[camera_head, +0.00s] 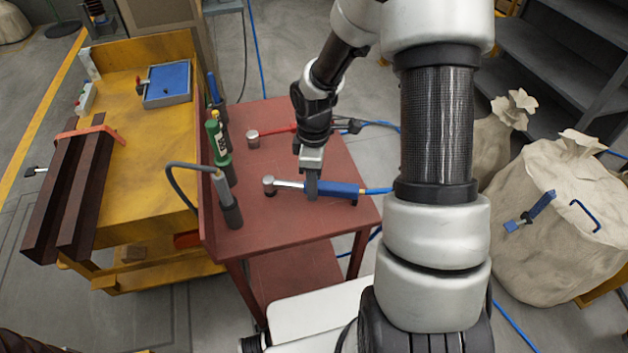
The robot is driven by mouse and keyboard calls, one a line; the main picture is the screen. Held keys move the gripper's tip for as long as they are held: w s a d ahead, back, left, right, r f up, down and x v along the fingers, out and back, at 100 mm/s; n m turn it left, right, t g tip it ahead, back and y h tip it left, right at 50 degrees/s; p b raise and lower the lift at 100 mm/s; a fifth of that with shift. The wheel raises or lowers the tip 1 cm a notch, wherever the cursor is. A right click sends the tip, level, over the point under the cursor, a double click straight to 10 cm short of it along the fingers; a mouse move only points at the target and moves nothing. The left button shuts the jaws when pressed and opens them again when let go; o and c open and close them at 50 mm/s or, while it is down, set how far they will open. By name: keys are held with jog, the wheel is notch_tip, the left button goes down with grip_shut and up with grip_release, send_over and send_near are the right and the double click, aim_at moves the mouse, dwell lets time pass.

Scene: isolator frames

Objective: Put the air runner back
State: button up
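A tool with a blue handle (337,188), a silver neck and a round silver head lies on the red table, with a blue hose at its right end; it looks like the air runner. My gripper (312,188) points down at the middle of this tool, where the silver neck meets the blue handle. One dark finger shows in front of the tool; the other finger is hidden. I cannot tell whether the fingers are closed on the tool or only around it. The tool appears to rest on or just above the tabletop.
A similar red-handled tool (275,133) lies farther back on the red table (285,225). A green bottle-like tool (217,140) and a grey tool with a curved hose (224,190) stand along the left edge. A yellow cart (150,190) adjoins left. Sacks (560,240) stand right.

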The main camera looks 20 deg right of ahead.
notch_tip(320, 180, up, 12)
jog(key=p, duration=0.2)
jog(key=shift+f, duration=0.1)
dwell(1.1)
